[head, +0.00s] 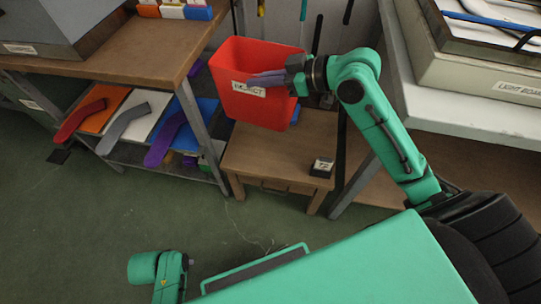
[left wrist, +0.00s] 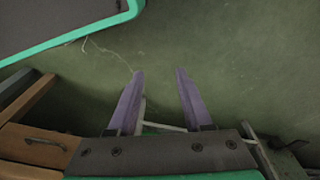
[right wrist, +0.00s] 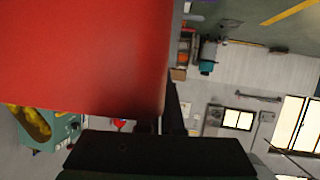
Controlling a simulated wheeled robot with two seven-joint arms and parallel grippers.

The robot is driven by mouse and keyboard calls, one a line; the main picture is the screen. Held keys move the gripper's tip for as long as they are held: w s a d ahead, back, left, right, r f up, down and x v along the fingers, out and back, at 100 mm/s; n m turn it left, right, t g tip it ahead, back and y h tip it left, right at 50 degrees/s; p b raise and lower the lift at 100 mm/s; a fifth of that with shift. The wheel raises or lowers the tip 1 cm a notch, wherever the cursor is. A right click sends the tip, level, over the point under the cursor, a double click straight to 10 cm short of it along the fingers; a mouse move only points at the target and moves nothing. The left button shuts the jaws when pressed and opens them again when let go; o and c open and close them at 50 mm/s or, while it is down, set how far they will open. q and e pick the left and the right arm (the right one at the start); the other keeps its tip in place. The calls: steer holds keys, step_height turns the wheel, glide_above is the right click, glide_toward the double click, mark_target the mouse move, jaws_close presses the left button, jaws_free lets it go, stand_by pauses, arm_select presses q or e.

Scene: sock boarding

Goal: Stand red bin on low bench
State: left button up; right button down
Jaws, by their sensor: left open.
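The red bin (head: 240,58), with a white label on its front, is above the back left part of the low wooden bench (head: 262,158). It leans slightly in the picture; whether its base touches the bench I cannot tell. My right gripper (head: 268,79) reaches in from the right and is shut on the bin, its fingers across the front beside the label. In the right wrist view the bin (right wrist: 80,55) fills the upper left and hides part of the fingers. My left gripper (left wrist: 158,75) is open and empty above the green floor.
A small dark block (head: 322,167) sits on the bench's right front corner. A shelf table (head: 130,50) with coloured sock boards stands left of the bench. A pale table (head: 480,105) with a light board stands right. Floor in front is clear.

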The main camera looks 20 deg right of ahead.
step_height(320, 180, down, 19)
steer(key=s+a+n+g+y+b, duration=0.1)
steer(key=b, duration=0.4)
steer(key=shift+s+a+n+g+b, duration=0.25)
steer(key=shift+a+n+g+b, duration=0.05)
steer(key=shift+a+g, duration=0.1)
steer(key=c, duration=1.1)
jaws_free()
steer(key=shift+f, duration=0.1)
arm_select(q)
steer(key=w+d+r+t+h, duration=0.1)
steer(key=d+r, duration=0.3)
steer(key=r, duration=0.4)
steer(key=shift+w+m+t, duration=0.3)
steer(key=shift+w+t, duration=0.1)
steer(key=shift+w, duration=0.25)
arm_select(e)
steer(key=shift+o, duration=0.2)
arm_select(q)
steer(key=shift+g, duration=0.8)
steer(key=s+a+r, duration=0.1)
steer(key=s+a+r+p, duration=0.1)
steer(key=shift+s+a+r, duration=0.15)
steer(key=shift+a+r, duration=0.15)
steer(key=shift+a, duration=0.05)
arm_select(e)
steer(key=v, duration=0.7)
steer(key=shift+d, duration=0.2)
